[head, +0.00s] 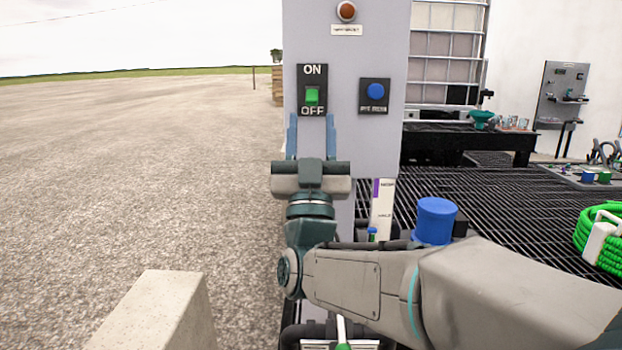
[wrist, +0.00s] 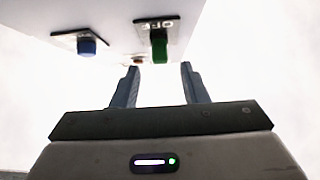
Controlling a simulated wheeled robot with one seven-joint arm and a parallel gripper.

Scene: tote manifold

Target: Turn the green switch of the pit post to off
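The green switch (head: 312,95) sits on a black plate marked ON above and OFF below, on the front of the grey pit post (head: 345,52). In the wrist view the green switch (wrist: 159,46) shows beyond the fingertips, between their lines. My gripper (head: 311,118) is in front of the post, with its two blue fingers apart and pointing up at the lower part of the switch plate. Nothing is between the fingers. It also shows in the wrist view (wrist: 158,68). I cannot tell whether the fingertips touch the plate.
A blue button (head: 375,91) is on the post right of the switch, and a reddish-brown round lamp (head: 346,10) is above. A blue cylinder (head: 435,220) and a coiled green hose (head: 602,238) are on the right. Open gravel lies left; a concrete block (head: 160,310) stands in front.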

